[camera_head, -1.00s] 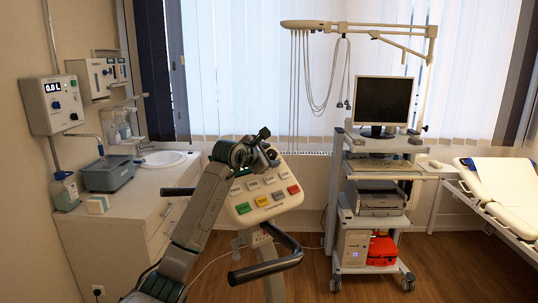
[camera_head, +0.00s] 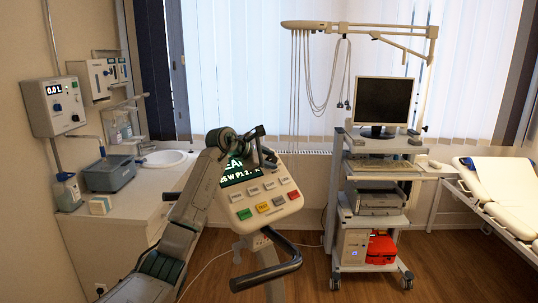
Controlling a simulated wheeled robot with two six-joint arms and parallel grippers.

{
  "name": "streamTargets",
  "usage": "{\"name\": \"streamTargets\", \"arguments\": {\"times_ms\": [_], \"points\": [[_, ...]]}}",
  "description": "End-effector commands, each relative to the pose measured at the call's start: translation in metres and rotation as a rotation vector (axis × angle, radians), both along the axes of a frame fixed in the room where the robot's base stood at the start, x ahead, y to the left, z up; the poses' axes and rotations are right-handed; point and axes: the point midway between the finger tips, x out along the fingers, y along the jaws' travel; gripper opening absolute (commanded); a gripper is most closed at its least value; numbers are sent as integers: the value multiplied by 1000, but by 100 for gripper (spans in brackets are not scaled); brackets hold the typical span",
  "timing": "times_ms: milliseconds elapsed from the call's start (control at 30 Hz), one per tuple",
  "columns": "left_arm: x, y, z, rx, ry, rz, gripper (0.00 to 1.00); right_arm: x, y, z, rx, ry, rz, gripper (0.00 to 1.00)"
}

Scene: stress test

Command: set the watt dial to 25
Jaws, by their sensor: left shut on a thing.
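The exercise bike's tilted console (camera_head: 262,213) stands in the middle of the head view, with grey, green, yellow and red buttons. Its dark display (camera_head: 243,180) shows light green text, partly covered by my arm; "5 W P1 2" can be read in part. My left gripper (camera_head: 266,158) is at the console's top edge, over the right part of the display. It is shut on the watt dial, which the jaws hide. My right gripper is not in view.
The bike's black handlebar (camera_head: 266,276) curves in front of the console. A cart (camera_head: 375,228) with a monitor (camera_head: 384,103) stands to the right, and a counter with a sink (camera_head: 165,158) to the left. Wooden floor lies open between bike and cart.

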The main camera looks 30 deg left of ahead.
Motion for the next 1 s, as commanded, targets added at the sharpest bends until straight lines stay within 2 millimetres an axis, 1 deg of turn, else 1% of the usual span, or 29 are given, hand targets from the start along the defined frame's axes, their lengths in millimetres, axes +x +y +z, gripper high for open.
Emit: {"name": "streamTargets", "arguments": {"times_ms": [33, 100, 400, 633, 1000], "points": [[1, 1, 6, 5, 19, -27, 11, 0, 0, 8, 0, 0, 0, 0], [1, 1, 6, 15, 49, -69, 11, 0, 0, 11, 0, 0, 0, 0], [3, 2, 5, 50, 144, -201, 11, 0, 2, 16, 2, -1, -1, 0], [3, 3, 5, 64, 178, -246, 11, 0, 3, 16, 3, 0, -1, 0], [3, 3, 5, 67, 182, -252, 11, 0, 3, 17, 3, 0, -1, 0]]}}
